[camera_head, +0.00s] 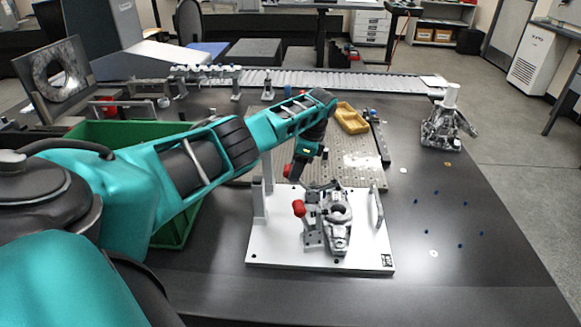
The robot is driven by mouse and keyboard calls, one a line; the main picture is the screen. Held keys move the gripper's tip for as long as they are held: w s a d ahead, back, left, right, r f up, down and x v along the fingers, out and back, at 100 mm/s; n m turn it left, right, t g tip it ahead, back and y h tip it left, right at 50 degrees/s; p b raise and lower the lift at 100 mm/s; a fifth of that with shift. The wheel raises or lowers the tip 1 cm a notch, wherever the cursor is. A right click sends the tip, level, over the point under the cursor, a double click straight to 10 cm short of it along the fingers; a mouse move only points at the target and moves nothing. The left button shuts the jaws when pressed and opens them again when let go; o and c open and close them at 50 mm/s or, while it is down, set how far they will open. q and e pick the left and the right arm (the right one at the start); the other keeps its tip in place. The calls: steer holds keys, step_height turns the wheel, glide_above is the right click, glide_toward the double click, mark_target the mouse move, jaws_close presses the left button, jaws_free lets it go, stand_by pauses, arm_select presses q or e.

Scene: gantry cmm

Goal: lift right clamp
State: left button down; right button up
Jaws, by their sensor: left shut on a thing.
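A white fixture plate (275,248) lies on the dark table and carries a grey metal part (338,222) with a round opening. A clamp with a red grip (299,208) stands at the left of the part. A second red grip (287,170) shows higher up, right at the fingers of my left gripper (297,174). My left gripper points down above the back of the fixture and appears shut on this red clamp handle. Its fingers and the clamp's lower end are partly hidden. My right gripper is not in view.
A green bin (178,232) stands left of the fixture, partly behind my left arm. A perforated plate (367,172) with a yellow tray (351,118) lies behind it. A metal casting (443,128) stands at the back right. The table's right front is mostly clear, with small blue pieces.

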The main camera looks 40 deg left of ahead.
mark_target(303, 183)
arm_select(q)
steer(key=shift+w+d+r, duration=0.25)
steer(key=shift+w+d, duration=0.6)
steer(key=shift+d, duration=0.3)
steer(key=shift+w+d+f, duration=0.15)
steer(key=shift+d, duration=0.25)
stand_by(1.0)
steer(key=c, duration=1)
jaws_free()
steer(key=shift+f, duration=0.1)
steer(key=shift+o, duration=1.1)
steer(key=shift+w+f, duration=0.1)
steer(key=shift+w, duration=0.05)
steer(key=shift+o, duration=1.1)
steer(key=shift+a, duration=0.15)
steer(key=shift+r, duration=0.3)
